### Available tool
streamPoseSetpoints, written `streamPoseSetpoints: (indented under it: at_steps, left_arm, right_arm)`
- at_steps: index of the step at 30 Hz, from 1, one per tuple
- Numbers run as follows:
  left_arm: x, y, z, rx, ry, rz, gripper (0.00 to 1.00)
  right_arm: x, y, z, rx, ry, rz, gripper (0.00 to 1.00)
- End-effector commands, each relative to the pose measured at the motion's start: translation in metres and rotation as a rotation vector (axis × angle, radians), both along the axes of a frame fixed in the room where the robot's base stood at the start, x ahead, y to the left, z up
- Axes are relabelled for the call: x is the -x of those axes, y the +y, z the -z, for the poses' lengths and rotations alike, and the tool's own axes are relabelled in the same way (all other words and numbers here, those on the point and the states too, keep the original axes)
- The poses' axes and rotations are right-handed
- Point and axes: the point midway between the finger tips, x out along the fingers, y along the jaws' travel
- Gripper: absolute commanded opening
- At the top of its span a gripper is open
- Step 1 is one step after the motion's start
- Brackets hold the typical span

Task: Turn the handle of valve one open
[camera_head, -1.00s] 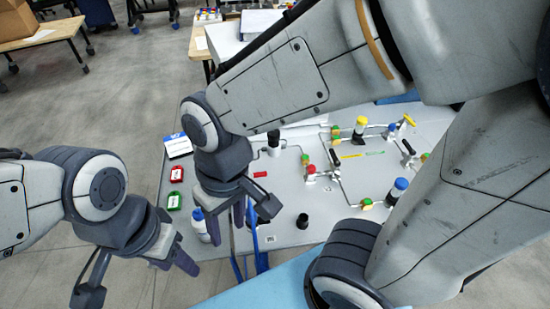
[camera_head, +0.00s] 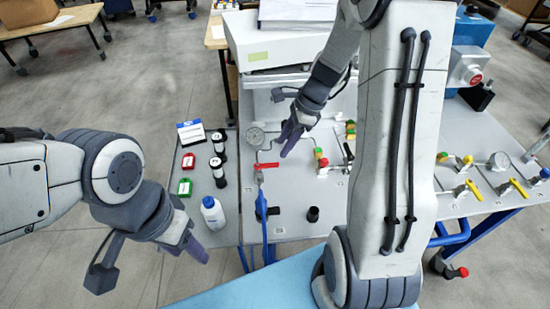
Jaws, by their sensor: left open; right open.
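Several valves sit on the grey panel (camera_head: 285,222), and I cannot tell which is valve one. A red-handled valve (camera_head: 262,168) is left of the middle, just below and left of my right gripper (camera_head: 288,145). A black-handled valve (camera_head: 348,153) stands to the right of that gripper, beside my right arm. Yellow-handled valves (camera_head: 468,188) are further right. My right gripper is open and empty above the panel, its fingers pointing down. My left gripper (camera_head: 192,248) is open and empty near the panel's left edge, close to a white bottle.
The white bottle (camera_head: 213,214), black-and-white cylinders (camera_head: 217,158), and red (camera_head: 188,161) and green (camera_head: 184,187) labelled pieces stand on the left. My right arm hides the panel's centre right.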

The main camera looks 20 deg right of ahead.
Motion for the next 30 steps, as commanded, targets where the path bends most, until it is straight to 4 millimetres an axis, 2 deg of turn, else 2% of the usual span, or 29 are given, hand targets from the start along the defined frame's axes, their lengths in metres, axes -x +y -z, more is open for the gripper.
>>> streamPoseSetpoints:
  at_steps: [3,9,15,22,23,24,26,27,30]
  left_arm:
    - [0.0,0.0,0.004,0.0,0.0,0.0,0.5]
    - [0.0,0.0,0.007,0.0,0.0,0.0,0.5]
    - [0.0,0.0,0.008,0.0,0.0,0.0,0.5]
    - [0.0,0.0,0.008,0.0,0.0,0.0,0.5]
    - [0.0,0.0,0.008,0.0,0.0,0.0,0.5]
    - [0.0,0.0,0.008,0.0,0.0,0.0,0.5]
    - [0.0,0.0,0.008,0.0,0.0,0.0,0.5]
    - [0.0,0.0,0.008,0.0,0.0,0.0,0.5]
    - [0.0,0.0,0.008,0.0,0.0,0.0,0.5]
  right_arm:
    - [-0.001,0.01,0.024,0.0,0.005,-0.003,0.5]
    - [-0.005,0.021,0.051,0.0,0.003,-0.006,0.5]
    - [-0.006,0.025,0.061,0.002,0.001,-0.004,0.5]
    - [-0.006,0.025,0.061,0.002,0.0,-0.004,0.5]
    - [-0.006,0.025,0.061,0.002,0.0,-0.004,0.46]
    - [-0.006,0.025,0.061,0.002,0.0,-0.004,0.31]
    - [-0.006,0.025,0.061,0.002,0.0,-0.004,0.08]
    - [-0.006,0.025,0.061,0.002,0.0,-0.004,0.0]
    - [-0.006,0.025,0.061,0.002,0.0,-0.004,0.0]
